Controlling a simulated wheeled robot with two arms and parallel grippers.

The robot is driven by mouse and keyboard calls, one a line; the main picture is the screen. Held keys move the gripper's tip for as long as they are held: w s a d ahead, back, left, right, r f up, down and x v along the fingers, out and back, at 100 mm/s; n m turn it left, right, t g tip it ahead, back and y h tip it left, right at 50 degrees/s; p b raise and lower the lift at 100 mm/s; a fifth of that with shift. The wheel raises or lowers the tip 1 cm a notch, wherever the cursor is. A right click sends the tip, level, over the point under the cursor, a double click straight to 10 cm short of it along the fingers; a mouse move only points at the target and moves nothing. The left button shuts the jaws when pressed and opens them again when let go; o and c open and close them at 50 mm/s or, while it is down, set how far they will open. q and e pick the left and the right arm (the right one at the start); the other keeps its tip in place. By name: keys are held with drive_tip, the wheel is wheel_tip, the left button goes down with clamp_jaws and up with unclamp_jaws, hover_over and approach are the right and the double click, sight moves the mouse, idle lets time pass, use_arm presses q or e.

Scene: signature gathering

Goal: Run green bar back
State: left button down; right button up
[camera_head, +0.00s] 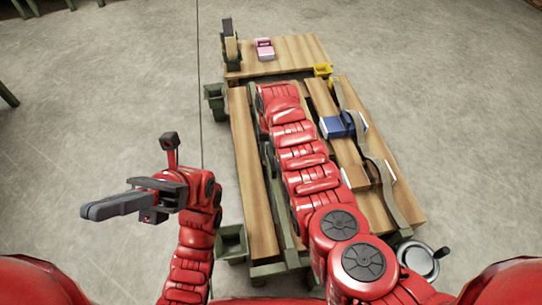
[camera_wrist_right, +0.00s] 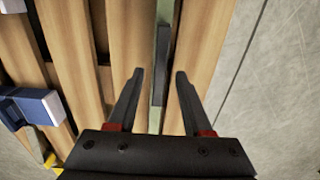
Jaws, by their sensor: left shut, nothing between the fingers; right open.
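A thin green bar (camera_wrist_right: 163,28) runs in a gap between two wooden planks in the right wrist view. A dark grey upright piece (camera_wrist_right: 160,68) sits along it. My right gripper (camera_wrist_right: 158,76) is open over this gap, one finger on each side of the grey piece. It looks apart from both fingers. In the head view, my right arm covers the bench middle and hides the right gripper; a green strip (camera_head: 284,212) shows beside the arm. My left gripper (camera_head: 86,212) is shut and empty, out over the floor left of the bench.
The wooden bench (camera_head: 246,150) has a blue block-like piece (camera_head: 337,125) on its right side, also in the wrist view (camera_wrist_right: 38,106). A pink item (camera_head: 264,49) lies on the far table. Floor at left is clear.

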drive_tip(key=shift+f, duration=0.6)
use_arm(q)
drive_tip(key=s+a+m+t+y, duration=0.2)
drive_tip(key=s+t, duration=0.1)
drive_tip(key=shift+r+y, duration=0.3)
drive_tip(key=shift+r, duration=0.05)
drive_tip(key=shift+w, duration=0.1)
use_arm(e)
clamp_jaws()
idle(0.5)
